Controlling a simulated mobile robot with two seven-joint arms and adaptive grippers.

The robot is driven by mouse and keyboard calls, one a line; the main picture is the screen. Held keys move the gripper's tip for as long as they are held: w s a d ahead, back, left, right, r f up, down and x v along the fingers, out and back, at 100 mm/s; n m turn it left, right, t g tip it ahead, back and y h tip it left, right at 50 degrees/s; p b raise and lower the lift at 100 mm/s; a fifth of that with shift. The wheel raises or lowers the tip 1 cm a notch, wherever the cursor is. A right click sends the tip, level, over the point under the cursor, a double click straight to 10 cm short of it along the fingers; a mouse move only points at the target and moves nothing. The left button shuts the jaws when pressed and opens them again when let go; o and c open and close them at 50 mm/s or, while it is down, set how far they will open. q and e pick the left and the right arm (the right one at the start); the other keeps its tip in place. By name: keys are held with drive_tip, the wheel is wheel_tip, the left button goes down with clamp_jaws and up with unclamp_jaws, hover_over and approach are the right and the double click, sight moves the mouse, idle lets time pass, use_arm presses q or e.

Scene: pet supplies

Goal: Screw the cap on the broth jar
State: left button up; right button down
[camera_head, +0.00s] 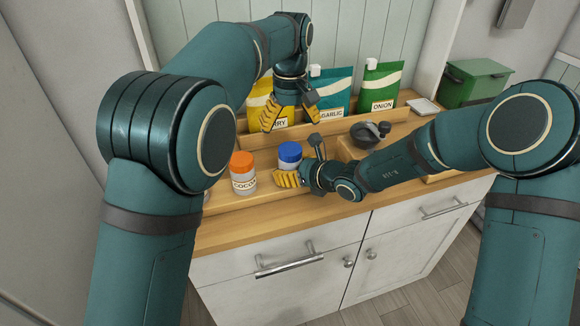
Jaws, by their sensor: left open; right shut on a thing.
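A jar (289,164) with a blue cap (290,152) stands near the front of the counter. Its label is hidden, so I cannot read whether it says broth. The blue cap sits on top of the jar; I cannot tell how tight it is. My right gripper (291,167) reaches in from the right, low down, and is shut on this jar. My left gripper (290,118) is open and empty, fingers pointing down, above and behind the blue cap, in front of the pouches.
An orange-capped jar (243,174) labelled COCOA stands just left of the blue-capped jar. Yellow (261,101), teal (331,92) and green (380,88) pouches stand in a wooden rack behind. A dark mortar-like bowl (364,136) is at right. A green bin (474,82) stands beyond the counter.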

sight(290, 148)
use_arm(q)
drive_tip(key=shift+f, duration=3.95)
drive_tip(key=c, duration=1.3)
drive_tip(key=shift+m, duration=1.6)
drive_tip(key=o, duration=1.3)
drive_tip(key=shift+r, duration=0.1)
